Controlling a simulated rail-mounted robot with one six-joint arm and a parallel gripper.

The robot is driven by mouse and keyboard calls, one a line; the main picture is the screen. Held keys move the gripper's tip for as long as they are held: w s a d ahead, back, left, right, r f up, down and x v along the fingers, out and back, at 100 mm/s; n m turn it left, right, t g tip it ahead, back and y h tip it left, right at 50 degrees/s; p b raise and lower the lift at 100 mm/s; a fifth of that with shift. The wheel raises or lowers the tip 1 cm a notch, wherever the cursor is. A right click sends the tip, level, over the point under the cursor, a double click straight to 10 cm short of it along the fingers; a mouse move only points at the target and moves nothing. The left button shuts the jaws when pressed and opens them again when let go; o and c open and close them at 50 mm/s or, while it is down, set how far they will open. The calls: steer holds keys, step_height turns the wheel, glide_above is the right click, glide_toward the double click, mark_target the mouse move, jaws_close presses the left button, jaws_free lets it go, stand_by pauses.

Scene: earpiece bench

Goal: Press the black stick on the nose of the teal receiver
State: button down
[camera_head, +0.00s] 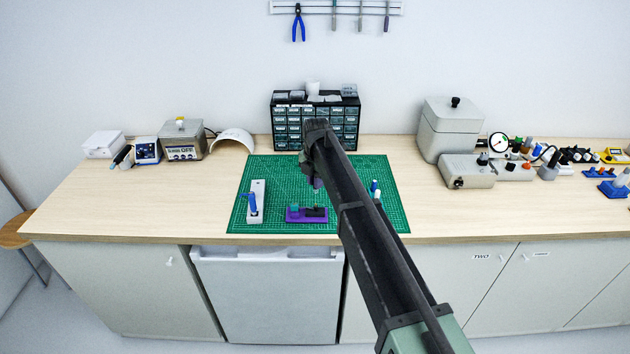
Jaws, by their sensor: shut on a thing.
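A purple block (307,219) lies near the front of the green mat, with a small teal piece (294,208), likely the teal receiver, on its left part. A dark shape sits on the block's right part, too small to make out. My gripper (316,203) is over the block's right part, mostly hidden under my dark arm and very small here. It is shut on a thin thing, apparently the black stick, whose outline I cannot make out. I cannot tell whether the stick touches the receiver; its nose is too small to see.
A pale holder (257,204) with a blue tool (252,203) stands left on the green mat (270,172). A small blue-and-white item (375,188) is right of my arm. A drawer cabinet (288,125) stands behind. The bench's left front is clear.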

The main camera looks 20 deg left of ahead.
steer(key=shift+f+b, duration=2.05)
steer(key=shift+f, duration=0.1)
steer(key=shift+f+b, duration=1)
step_height(320, 180, up, 5)
steer(key=p, duration=0.5)
steer(key=shift+r, duration=0.2)
